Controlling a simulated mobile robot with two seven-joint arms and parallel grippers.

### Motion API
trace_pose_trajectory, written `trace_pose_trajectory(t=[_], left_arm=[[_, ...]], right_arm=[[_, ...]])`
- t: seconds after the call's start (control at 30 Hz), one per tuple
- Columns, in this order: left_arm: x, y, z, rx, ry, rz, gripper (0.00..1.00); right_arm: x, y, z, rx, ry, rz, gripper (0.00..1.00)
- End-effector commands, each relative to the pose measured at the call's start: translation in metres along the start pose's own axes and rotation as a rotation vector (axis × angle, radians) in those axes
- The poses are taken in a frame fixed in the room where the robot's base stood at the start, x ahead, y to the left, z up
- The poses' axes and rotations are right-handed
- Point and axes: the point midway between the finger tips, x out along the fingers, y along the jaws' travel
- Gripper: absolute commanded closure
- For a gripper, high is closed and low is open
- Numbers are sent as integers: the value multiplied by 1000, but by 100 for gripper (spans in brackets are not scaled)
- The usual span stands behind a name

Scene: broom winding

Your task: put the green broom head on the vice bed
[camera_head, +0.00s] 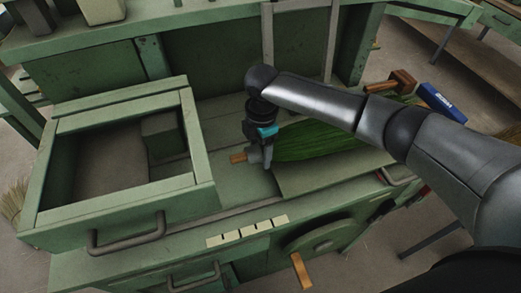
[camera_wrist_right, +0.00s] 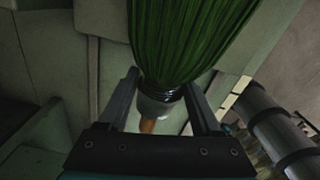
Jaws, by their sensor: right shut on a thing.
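The green broom head (camera_head: 315,142) lies over the green bench to the right of the open box-like frame, its bristles fanning to the right, partly hidden behind my right arm. Its wooden stub (camera_head: 238,158) points left. My right gripper (camera_head: 262,154) is shut on the broom head's bound neck. In the right wrist view the green bristles (camera_wrist_right: 190,40) fill the top and the neck (camera_wrist_right: 158,104) sits between the two fingers (camera_wrist_right: 165,105). The flat bed (camera_head: 330,172) is beneath the broom head; whether they touch I cannot tell. My left gripper is not in view.
A green open-topped frame (camera_head: 120,207) with a handle stands at the left. A wooden mallet-like tool (camera_head: 392,82) and a blue box (camera_head: 440,101) are at the back right. A wheel with a wooden handle (camera_head: 301,271) is on the bench front.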

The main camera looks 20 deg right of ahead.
Motion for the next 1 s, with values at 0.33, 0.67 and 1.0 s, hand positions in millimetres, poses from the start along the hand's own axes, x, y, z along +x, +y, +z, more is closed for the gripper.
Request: trace_pose_trajectory(t=[0.33, 0.67, 1.0], left_arm=[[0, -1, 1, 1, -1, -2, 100], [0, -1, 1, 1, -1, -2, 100], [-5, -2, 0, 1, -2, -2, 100]], right_arm=[[1, 0, 0, 1, 0, 1, 22], [1, 0, 0, 1, 0, 1, 4], [-34, 2, 1, 1, -1, 5, 4]])
